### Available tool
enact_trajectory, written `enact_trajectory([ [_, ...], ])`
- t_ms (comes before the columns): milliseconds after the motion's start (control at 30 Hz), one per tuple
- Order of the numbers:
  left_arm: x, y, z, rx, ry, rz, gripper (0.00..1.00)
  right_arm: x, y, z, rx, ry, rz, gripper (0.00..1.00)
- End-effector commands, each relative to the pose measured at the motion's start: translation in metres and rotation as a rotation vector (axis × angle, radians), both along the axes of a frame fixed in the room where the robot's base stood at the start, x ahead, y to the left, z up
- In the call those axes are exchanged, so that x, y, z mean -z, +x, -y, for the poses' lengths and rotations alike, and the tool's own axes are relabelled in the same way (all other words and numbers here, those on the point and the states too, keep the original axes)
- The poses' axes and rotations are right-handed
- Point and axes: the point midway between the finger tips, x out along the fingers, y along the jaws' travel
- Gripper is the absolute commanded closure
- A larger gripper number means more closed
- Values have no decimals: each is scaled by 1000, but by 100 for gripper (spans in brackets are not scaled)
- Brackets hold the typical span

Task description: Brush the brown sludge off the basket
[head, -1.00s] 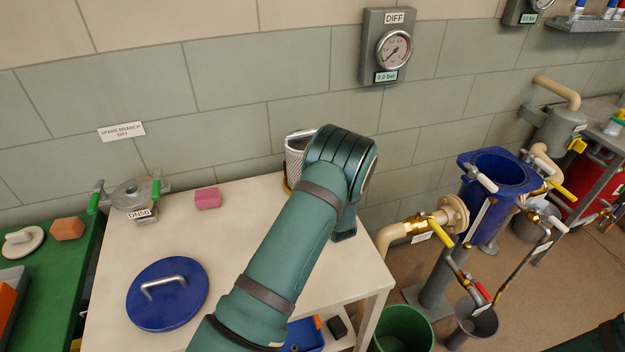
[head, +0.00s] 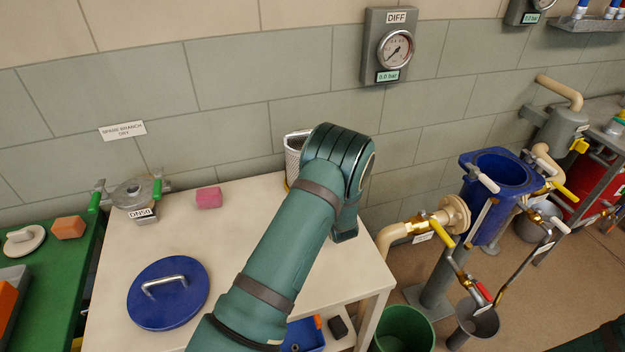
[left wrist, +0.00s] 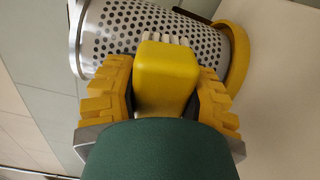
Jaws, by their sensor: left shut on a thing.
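The basket (head: 293,148) is a perforated metal cylinder at the back of the white table, mostly hidden behind my left arm in the head view. In the left wrist view the basket (left wrist: 150,28) lies across the top, with a yellow ring (left wrist: 238,58) around its right end. My left gripper (left wrist: 160,85) is shut on a yellow brush (left wrist: 167,72), whose pale bristles are at the basket's wall; I cannot tell whether they touch it. No brown sludge shows on the visible wall. My right gripper is not in view.
On the white table (head: 240,235) are a blue lid (head: 168,310), a pink block (head: 208,197) and a DN50 clamped fitting (head: 135,195). A green bin (head: 404,330) and the blue open vessel with yellow-handled valves (head: 495,180) stand to the right.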

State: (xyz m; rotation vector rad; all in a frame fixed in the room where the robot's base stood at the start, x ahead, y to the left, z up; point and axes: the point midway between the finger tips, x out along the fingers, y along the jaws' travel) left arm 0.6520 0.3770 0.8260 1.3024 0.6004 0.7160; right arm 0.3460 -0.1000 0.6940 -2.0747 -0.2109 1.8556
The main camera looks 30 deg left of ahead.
Motion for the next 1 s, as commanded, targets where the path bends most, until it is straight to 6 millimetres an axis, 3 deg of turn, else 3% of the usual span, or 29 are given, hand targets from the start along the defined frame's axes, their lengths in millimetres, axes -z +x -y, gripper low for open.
enact_trajectory([
  [267,0,-1,1,0,0,0,90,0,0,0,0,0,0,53],
  [1000,0,-38,45,0,-1,1,90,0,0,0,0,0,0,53],
])
